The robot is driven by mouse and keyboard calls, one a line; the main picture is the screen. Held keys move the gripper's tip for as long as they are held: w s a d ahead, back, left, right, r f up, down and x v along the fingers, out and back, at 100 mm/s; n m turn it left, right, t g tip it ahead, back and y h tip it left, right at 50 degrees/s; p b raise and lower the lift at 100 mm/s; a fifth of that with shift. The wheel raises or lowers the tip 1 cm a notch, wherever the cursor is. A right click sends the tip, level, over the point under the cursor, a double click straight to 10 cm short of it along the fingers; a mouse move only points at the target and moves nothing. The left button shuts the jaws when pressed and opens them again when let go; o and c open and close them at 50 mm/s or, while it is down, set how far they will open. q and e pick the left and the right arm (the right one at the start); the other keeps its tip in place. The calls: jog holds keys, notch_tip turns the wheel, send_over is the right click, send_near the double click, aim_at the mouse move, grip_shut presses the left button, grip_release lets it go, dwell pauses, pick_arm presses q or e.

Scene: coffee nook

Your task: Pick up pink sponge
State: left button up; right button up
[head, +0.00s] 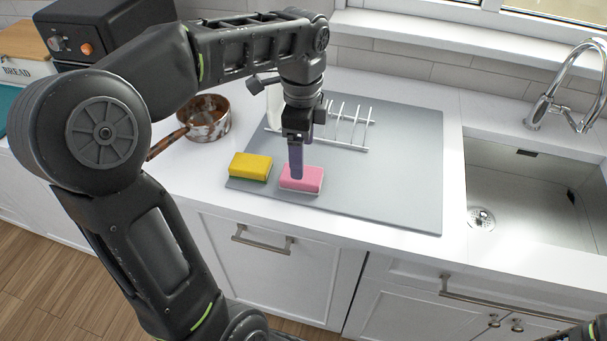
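The pink sponge (309,181) lies on the grey mat (400,190) near its front edge, with a pale lower layer showing. My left gripper (296,172) points down over the sponge, its fingers reaching the sponge's upper left part. I see the fingers nearly edge-on, so I cannot tell whether they are open or shut, or whether they grip the sponge. My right gripper is not in view; only a dark piece shows at the bottom right corner.
A yellow and green sponge (250,167) lies just left of the pink one. A white dish rack (345,135) stands behind. A rusty pot (208,122) is at the left, and a sink (530,200) with a faucet (575,85) at the right. The mat's right part is clear.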

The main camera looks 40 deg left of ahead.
pick_arm(q)
jog(key=shift+f, duration=1.25)
jog(key=shift+f, duration=0.1)
jog(key=f, duration=0.1)
jog(key=f+p, duration=0.1)
jog(key=f, duration=0.3)
jog(key=shift+w+a, duration=0.2)
jog(key=shift+a, duration=0.1)
jog(key=shift+c, duration=0.3)
jog(key=c, duration=1.3)
jog(key=shift+c, duration=0.2)
jog(key=shift+r, duration=0.1)
